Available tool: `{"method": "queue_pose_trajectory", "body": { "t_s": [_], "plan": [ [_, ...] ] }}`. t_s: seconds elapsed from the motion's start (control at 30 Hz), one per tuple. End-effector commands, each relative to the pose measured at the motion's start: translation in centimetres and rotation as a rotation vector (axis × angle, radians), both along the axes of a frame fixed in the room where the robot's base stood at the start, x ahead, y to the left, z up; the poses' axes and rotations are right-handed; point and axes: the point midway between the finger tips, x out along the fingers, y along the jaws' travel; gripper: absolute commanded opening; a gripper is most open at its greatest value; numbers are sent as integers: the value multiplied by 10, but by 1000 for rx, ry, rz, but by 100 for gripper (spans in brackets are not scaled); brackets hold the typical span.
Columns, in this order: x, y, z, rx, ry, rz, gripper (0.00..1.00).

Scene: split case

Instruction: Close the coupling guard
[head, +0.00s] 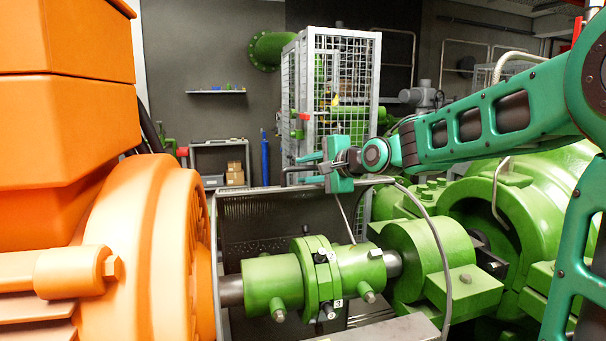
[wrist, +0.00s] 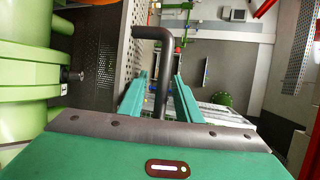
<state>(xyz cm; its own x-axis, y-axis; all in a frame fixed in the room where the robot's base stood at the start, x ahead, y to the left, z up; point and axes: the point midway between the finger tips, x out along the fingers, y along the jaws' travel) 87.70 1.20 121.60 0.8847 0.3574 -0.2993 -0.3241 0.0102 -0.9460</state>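The coupling guard (head: 262,222) is a dark perforated metal cover with a curved edge frame. It stands raised and open behind the green coupling (head: 318,278), leaving the coupling uncovered. My gripper (head: 308,168) is at the guard's upper edge, reaching in from the right. In the wrist view my gripper (wrist: 158,78) has its two teal fingers apart. The perforated guard panel also shows in the wrist view (wrist: 133,50).
A large orange motor (head: 160,240) stands close on the left and a green pump housing (head: 535,195) on the right. A white mesh cage (head: 340,85) stands behind the guard. A grey block (head: 385,330) lies in front of the coupling.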

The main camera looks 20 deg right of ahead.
Motion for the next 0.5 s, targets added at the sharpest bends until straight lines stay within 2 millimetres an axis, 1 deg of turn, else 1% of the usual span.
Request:
{"method": "queue_pose_trajectory", "body": {
  "t_s": [0.1,0.2,0.5],
  "plan": [
    [10,4,-3,1,-1,1,31],
    [14,6,-4,0,-1,0,31],
    [15,6,-5,-1,-1,-1,31]
  ]
}}
